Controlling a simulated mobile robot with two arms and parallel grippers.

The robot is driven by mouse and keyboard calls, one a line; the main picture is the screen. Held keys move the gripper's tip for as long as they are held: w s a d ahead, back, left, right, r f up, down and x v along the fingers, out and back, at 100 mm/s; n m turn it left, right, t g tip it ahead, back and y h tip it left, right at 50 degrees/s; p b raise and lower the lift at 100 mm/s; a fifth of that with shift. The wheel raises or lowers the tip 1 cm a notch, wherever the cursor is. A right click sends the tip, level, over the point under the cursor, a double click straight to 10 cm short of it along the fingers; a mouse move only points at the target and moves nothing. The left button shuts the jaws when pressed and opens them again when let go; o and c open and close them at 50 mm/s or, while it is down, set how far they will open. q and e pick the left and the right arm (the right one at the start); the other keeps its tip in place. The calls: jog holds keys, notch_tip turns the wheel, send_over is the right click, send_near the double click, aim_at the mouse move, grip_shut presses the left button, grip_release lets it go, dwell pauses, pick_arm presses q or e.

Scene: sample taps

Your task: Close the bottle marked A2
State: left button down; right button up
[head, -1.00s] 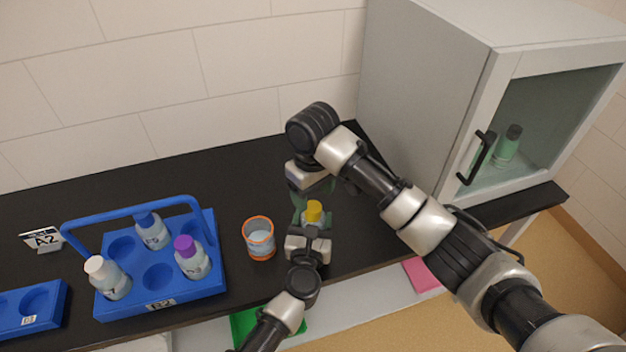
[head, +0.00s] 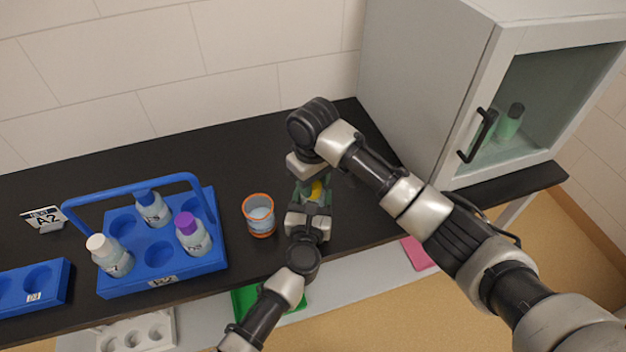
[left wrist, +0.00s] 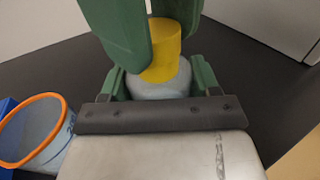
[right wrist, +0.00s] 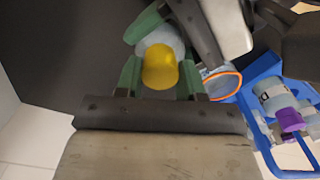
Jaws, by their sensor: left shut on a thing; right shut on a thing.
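A pale bottle with a yellow cap is held above the black counter, right of the orange-rimmed cup. My left gripper (head: 311,203) is shut on the bottle body (left wrist: 160,86), its green fingers on either side. The yellow cap (head: 317,190) sits at the bottle's top. It shows in the left wrist view (left wrist: 165,50) and the right wrist view (right wrist: 160,68). My right gripper (right wrist: 160,80) comes from above and is shut on the yellow cap. The bottle's marking is hidden, and I cannot tell how tight the cap is.
The cup (head: 259,216) stands close left. A blue carrier (head: 165,280) with white-, blue- and purple-capped bottles is further left, near an A2 sign (head: 43,220). A glass-fronted cabinet (head: 430,80) stands at right. The back of the counter is clear.

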jog(key=o, duration=1.1)
notch_tip(320, 180, up, 12)
pick_arm(q)
jog(key=shift+c, duration=0.8)
grip_release()
